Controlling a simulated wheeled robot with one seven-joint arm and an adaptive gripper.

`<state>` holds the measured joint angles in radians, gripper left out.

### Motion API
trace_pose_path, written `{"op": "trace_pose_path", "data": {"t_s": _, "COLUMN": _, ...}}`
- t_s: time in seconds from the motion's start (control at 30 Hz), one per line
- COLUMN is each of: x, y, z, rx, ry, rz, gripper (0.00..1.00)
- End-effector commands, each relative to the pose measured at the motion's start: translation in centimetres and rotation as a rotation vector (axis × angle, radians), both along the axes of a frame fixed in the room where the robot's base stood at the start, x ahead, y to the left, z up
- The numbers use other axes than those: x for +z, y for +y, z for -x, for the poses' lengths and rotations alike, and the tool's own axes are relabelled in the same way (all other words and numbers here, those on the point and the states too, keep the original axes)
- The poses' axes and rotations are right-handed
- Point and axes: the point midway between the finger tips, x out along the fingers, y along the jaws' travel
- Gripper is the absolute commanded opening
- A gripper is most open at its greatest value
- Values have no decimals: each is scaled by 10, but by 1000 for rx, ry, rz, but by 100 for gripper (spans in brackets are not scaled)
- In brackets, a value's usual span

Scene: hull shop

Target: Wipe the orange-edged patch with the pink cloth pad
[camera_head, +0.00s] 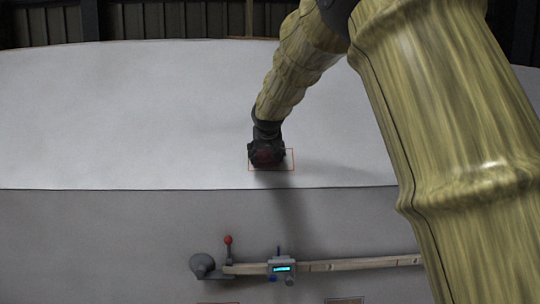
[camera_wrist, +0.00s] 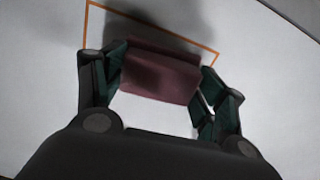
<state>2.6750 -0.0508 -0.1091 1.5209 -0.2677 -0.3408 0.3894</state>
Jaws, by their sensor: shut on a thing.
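The orange-edged patch (camera_head: 287,160) is a thin orange outline on the pale hull surface, near its lower edge. Part of its outline also shows in the wrist view (camera_wrist: 150,23). My gripper (camera_head: 266,158) is over the left part of the patch. In the wrist view my gripper (camera_wrist: 160,80) is shut on the pink cloth pad (camera_wrist: 160,78), a dull pink block held between the two fingers. The pad lies within the visible orange lines. I cannot tell whether its far face touches the surface. The patch's near side is hidden by my gripper.
Below the hull's lower edge, a grey face carries a wooden rail (camera_head: 350,265) with a small lit display device (camera_head: 282,268). A lever with a red knob (camera_head: 228,240) stands to its left. The pale hull (camera_head: 120,110) is clear left of my gripper.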

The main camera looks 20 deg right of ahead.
Motion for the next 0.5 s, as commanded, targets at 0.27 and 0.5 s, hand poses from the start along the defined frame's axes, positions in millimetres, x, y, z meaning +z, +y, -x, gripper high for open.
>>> {"op": "trace_pose_path", "data": {"t_s": 0.27, "x": 0, "y": 14, "z": -4, "rx": 1, "ry": 0, "rz": 1, "gripper": 50}}
{"op": "trace_pose_path", "data": {"t_s": 0.5, "x": -1, "y": 26, "z": -8, "rx": 0, "ry": 1, "rz": 0, "gripper": 50}}
